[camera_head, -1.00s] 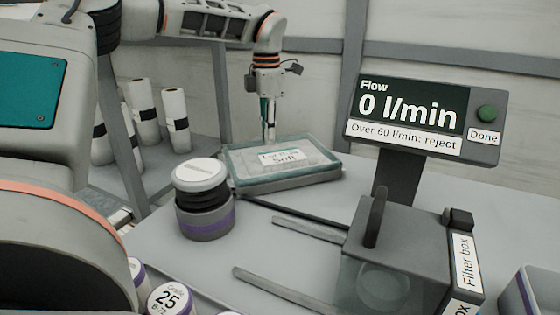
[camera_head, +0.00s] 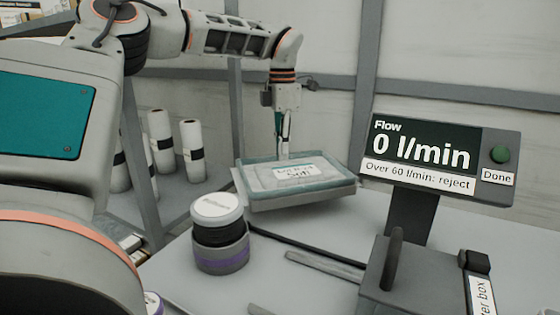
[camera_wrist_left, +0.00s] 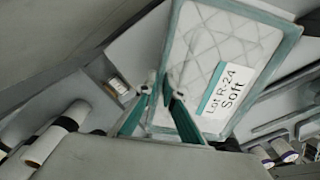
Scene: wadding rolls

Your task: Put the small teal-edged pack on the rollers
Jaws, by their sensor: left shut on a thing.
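The teal-edged pack (camera_head: 262,196) is a flat grey-white slab with a white label ending in "Soft". My left gripper (camera_head: 284,150) is shut on its far edge, and the pack seems held a little above the table. In the left wrist view the two teal fingers (camera_wrist_left: 161,92) grip the edge of the pack (camera_wrist_left: 215,45), whose quilted face and "Lot R-24 Soft" label show. I cannot make out the rollers for certain. My right gripper is not in view.
A round grey-and-purple jar with a white lid (camera_head: 218,208) stands in front of the pack. A flow display (camera_head: 425,150) reads 0 l/min, above a filter box (camera_head: 410,275) at the right. Several white rolls with black bands (camera_head: 191,145) stand at the back left.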

